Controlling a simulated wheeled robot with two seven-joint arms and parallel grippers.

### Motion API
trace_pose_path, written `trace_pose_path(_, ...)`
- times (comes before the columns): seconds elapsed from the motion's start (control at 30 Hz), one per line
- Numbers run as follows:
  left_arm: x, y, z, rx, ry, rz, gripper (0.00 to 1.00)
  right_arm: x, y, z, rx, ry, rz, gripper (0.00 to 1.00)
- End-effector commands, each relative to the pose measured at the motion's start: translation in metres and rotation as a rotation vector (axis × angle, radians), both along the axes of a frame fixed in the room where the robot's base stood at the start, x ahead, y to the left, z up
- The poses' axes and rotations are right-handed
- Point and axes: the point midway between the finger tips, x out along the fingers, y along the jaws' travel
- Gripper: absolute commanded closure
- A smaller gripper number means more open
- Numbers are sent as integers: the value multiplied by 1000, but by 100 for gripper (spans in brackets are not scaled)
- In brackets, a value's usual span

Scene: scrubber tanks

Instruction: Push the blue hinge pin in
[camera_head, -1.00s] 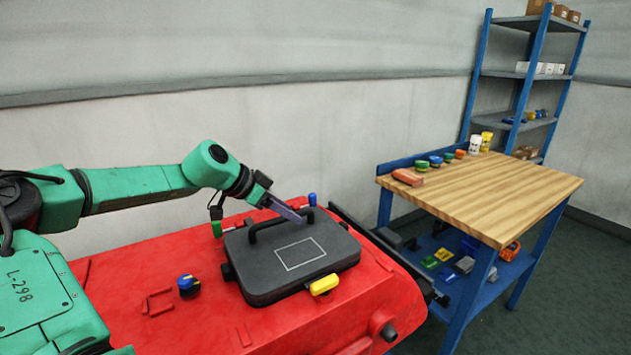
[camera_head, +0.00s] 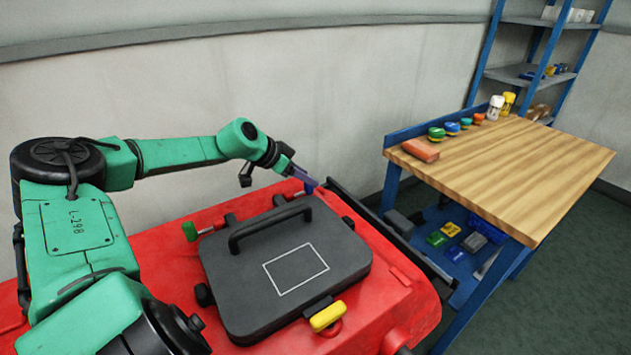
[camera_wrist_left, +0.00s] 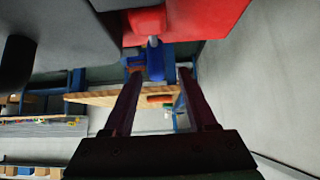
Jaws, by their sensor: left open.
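The blue hinge pin (camera_head: 309,187) is at the back of the dark grey lid (camera_head: 245,285) on the red scrubber tank (camera_head: 385,310). In the left wrist view the blue pin (camera_wrist_left: 155,63) shows ahead, between the finger lines, with a short bare metal shank (camera_wrist_left: 153,42) between its blue head and the red mount. My left gripper (camera_head: 306,180) is open at the pin, its fingers partly covering it in the head view. In the wrist view the two fingers (camera_wrist_left: 160,80) are apart; whether they touch the pin I cannot tell. My right gripper is not in view.
A green pin (camera_head: 190,232) sits at the lid's left back corner. The lid has a black handle (camera_head: 270,222) and a yellow latch (camera_head: 328,316). A wooden-topped bench (camera_head: 510,170) stands to the right, with a blue shelf (camera_head: 535,75) behind. The wall is behind the tank.

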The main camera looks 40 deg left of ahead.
Motion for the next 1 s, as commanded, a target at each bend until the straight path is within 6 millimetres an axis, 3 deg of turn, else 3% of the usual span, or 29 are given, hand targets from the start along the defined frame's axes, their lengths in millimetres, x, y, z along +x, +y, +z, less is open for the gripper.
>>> trace_pose_path(0.03, 3, -1, -11, 1, 6, -1, 43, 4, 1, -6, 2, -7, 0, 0)
trace_pose_path(0.3, 23, -5, -32, 2, 4, 4, 43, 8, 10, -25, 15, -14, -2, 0)
trace_pose_path(0.77, 32, -10, -35, -1, -1, 1, 43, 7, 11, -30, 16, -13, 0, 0)
trace_pose_path(0.9, 32, -10, -35, -2, -1, 0, 96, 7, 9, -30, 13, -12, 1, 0)
trace_pose_path(1.0, 32, -10, -35, -1, -1, 1, 100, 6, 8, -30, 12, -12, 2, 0)
